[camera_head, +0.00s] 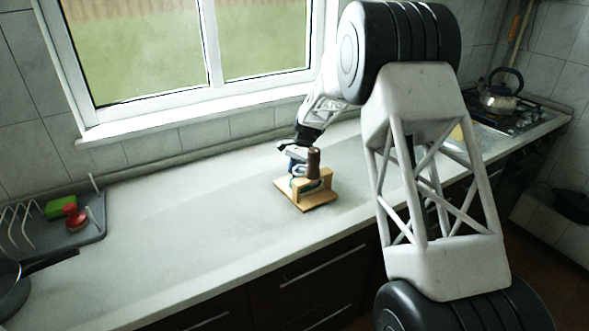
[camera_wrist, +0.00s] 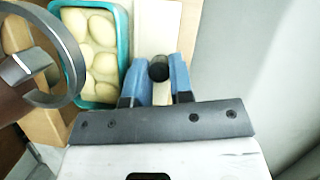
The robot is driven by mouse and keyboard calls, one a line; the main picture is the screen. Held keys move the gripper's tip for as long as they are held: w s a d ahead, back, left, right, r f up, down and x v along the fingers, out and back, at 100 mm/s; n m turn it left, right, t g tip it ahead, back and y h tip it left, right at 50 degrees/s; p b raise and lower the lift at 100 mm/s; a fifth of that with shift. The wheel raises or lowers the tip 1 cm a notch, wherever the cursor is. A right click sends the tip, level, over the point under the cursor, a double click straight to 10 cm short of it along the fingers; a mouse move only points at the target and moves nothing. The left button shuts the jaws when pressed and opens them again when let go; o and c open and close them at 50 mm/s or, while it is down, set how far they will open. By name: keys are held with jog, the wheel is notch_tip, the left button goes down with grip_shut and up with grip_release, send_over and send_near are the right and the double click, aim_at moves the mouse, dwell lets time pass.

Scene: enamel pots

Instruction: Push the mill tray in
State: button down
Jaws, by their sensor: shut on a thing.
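The wooden mill (camera_head: 318,198) stands on the counter, with a brown upright part (camera_head: 313,160) on top. In the wrist view the mill tray (camera_wrist: 124,28) is a teal-rimmed open box holding several pale rounded pieces. It sticks out beside light wood (camera_wrist: 45,120), with a pale strip along its right side. My gripper (camera_wrist: 159,72) has its blue fingers shut on a small dark knob (camera_wrist: 159,68) beside that strip. I cannot fully see how the knob joins the tray. In the head view my gripper (camera_head: 297,170) is at the mill's window side, partly hidden.
A metal ring-shaped part (camera_wrist: 72,75) curves close to my gripper on the left. A grey drying rack (camera_head: 85,232) and a dark pan (camera_head: 14,290) are at the far left. A kettle (camera_head: 500,95) stands on the hob at the back right. The counter's middle left is clear.

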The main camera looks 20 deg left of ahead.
jog(key=c, duration=1.3)
grip_release()
jog(key=shift+r, duration=0.1)
jog(key=shift+v, duration=3.85)
jog(key=shift+w+a, duration=0.1)
jog(key=shift+a, duration=0.05)
grip_shut()
jog(key=w+a+r+n+h, duration=0.3)
jog(key=a+n, duration=0.4)
jog(key=n, duration=0.5)
jog(key=shift+w+a+r+t+h, duration=0.15)
jog(key=shift+w+r+t+h, duration=0.15)
jog(key=shift+w+h, duration=0.75)
